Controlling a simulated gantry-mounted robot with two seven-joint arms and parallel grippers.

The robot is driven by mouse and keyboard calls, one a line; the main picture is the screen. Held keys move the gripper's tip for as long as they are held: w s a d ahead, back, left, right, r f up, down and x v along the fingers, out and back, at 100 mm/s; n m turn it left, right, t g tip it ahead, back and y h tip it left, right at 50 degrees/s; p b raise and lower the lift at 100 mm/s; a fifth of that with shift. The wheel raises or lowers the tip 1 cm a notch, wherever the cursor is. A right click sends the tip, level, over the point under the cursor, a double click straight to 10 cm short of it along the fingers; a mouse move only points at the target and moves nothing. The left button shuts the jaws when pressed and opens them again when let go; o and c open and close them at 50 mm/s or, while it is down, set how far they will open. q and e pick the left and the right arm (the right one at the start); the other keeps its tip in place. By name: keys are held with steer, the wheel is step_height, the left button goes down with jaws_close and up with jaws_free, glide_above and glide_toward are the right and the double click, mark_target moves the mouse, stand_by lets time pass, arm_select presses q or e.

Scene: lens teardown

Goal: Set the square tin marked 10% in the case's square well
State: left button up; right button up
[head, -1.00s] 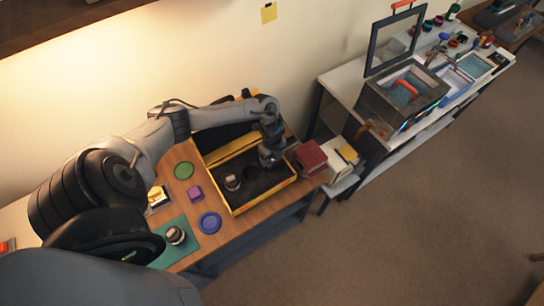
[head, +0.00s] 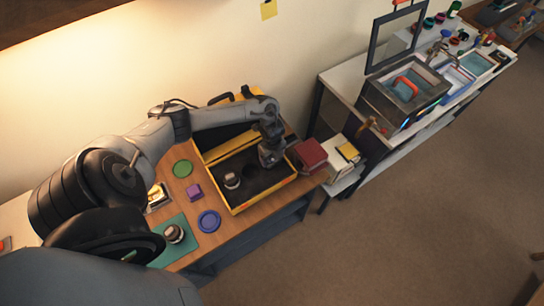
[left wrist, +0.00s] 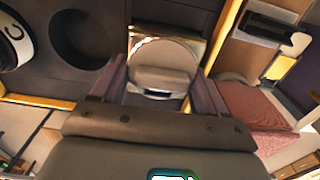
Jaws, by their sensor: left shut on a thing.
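The case (head: 264,200) is an open yellow-edged box with a dark foam floor on the wooden bench. My left gripper (head: 270,160) points down into its right part. In the left wrist view the gripper (left wrist: 161,84) is shut on a pale silvery thing with a rounded top and gold edges, apparently the square tin (left wrist: 162,56). The 10% mark cannot be read. The square well is not seen, so I cannot tell whether the tin is in it. A round well (left wrist: 82,38) lies empty to the left. My right gripper is not in view.
A lens part (head: 232,181) sits in the case's left part. A dark red box (head: 311,153) stands just right of the case.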

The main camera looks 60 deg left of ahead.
arm_select(q)
steer(key=shift+f+b, duration=0.3)
steer(key=shift+f, duration=0.15)
steer(key=o, duration=1.1)
steer(key=shift+s, duration=0.1)
steer(key=shift+f, duration=0.1)
steer(key=c, duration=0.3)
steer(key=shift+o, duration=0.5)
